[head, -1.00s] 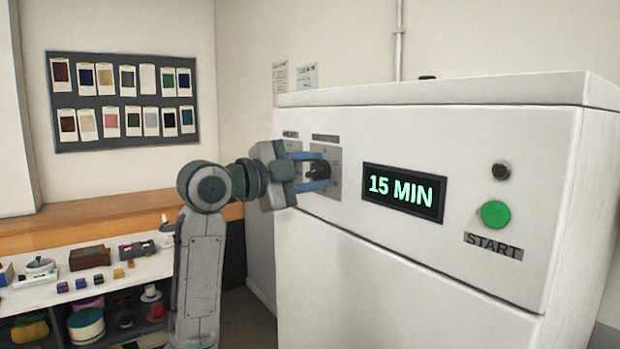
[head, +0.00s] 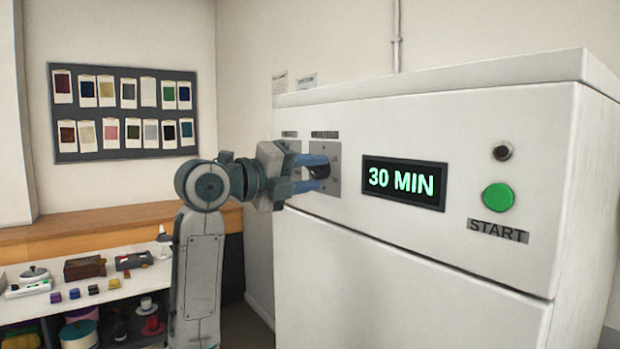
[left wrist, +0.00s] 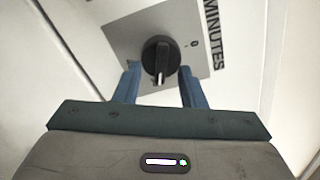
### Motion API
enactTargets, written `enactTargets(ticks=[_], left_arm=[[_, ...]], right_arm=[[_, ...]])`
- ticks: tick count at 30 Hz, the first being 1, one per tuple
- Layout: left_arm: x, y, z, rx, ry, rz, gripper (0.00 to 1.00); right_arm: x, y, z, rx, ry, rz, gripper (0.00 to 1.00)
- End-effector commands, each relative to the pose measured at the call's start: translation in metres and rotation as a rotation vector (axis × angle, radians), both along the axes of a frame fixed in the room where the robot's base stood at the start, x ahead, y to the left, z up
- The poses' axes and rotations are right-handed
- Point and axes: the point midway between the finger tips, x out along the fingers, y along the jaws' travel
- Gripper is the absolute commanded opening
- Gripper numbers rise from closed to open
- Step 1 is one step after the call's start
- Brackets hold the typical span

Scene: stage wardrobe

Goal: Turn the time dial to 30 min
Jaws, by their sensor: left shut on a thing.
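The time dial is a black round knob (left wrist: 160,57) on a grey plate (left wrist: 125,37) marked MINUTES, as the left wrist view shows. Its white pointer mark is towards my gripper. In the head view the dial (head: 321,169) is partly hidden by my fingers. My left gripper (head: 318,172) is at the dial, one blue finger above and one below, shut on it. The same fingers (left wrist: 159,86) stand on either side of the knob in the left wrist view. The display (head: 404,182) on the white machine reads 30 MIN in green. My right gripper is not in view.
A green START button (head: 497,197) and a small dark knob (head: 501,153) are on the machine's right side. A second grey plate (head: 291,146) is partly hidden by my gripper. A shelf (head: 140,281) with small items stands at the left.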

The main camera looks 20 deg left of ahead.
Motion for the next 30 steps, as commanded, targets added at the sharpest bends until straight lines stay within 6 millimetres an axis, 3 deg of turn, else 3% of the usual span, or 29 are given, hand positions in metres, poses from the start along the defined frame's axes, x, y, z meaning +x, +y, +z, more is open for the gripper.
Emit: enactTargets(ticks=[23,24,27,30], left_arm=[[0.0007,0.0003,-0.0033,0.086,-0.06,-0.002,0.14],[0.0007,0.0003,-0.0033,0.086,-0.06,-0.002,0.41],[0.0008,0.0003,-0.0032,0.086,-0.061,-0.001,0.58],[0.0006,0.0003,-0.0027,0.086,-0.062,0.0,0.58]], right_arm=[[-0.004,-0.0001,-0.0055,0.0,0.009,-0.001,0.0],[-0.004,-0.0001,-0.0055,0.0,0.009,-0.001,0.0],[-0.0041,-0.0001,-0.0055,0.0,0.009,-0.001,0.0],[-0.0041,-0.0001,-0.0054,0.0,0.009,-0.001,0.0]])
